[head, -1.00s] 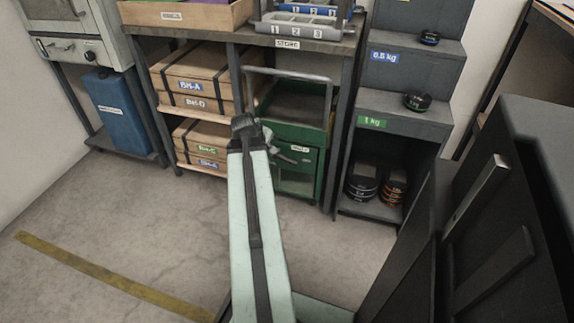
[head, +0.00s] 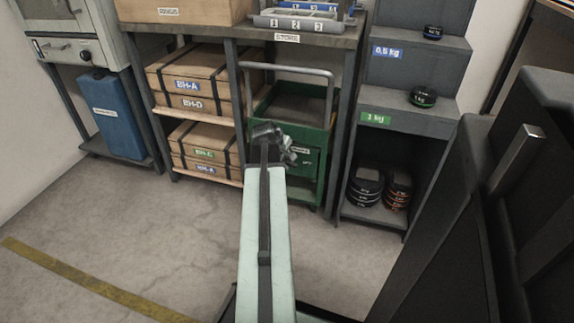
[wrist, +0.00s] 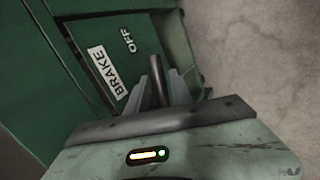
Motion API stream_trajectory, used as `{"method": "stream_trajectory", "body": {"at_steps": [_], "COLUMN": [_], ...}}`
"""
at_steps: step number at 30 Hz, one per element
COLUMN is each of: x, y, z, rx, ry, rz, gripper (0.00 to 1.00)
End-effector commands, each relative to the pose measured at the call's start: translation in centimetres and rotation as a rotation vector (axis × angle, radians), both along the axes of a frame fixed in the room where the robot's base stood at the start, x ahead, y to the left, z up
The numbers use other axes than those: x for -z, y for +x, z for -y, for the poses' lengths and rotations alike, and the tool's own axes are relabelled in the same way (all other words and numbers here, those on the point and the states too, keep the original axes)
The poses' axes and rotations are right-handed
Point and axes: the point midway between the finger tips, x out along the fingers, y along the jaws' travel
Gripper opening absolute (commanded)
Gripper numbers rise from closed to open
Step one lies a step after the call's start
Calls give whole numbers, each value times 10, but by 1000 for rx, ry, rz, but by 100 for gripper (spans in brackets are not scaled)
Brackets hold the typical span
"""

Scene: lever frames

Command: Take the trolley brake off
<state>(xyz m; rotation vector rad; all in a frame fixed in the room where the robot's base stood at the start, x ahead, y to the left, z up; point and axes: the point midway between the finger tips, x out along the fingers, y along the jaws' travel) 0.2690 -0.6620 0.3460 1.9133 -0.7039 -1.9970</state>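The green trolley (head: 262,103) with a grey push handle stands under the bench in the head view. In the wrist view its green panel (wrist: 82,57) bears a white BRAKE label and the word OFF. A dark round lever (wrist: 157,80) stands out from this panel beside the labels. My gripper (wrist: 162,78) has one finger on each side of the lever. The gaps are small, and I cannot tell whether the fingers touch it. In the head view my gripper (head: 292,154) is in front of the trolley, and my arm and wrist hide the lever.
Wooden boxes (head: 189,84) fill the shelves left of the trolley. A grey stepped stand (head: 408,120) with dark weights is on the right. Bench legs flank the trolley. The floor (head: 130,225) is clear at the left, with a yellow line.

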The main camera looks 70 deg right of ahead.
Motion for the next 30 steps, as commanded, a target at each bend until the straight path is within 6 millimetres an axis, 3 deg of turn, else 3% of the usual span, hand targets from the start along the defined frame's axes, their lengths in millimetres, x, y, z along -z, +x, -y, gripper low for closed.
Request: {"method": "stream_trajectory", "body": {"at_steps": [3, 6, 30], "x": [-2, -2, -2], "y": [0, 0, 2], "z": [0, -1, -1], "rx": [0, 0, -2], "ry": [0, 0, 0], "rz": [0, 0, 1], "gripper": [27, 0, 0]}}
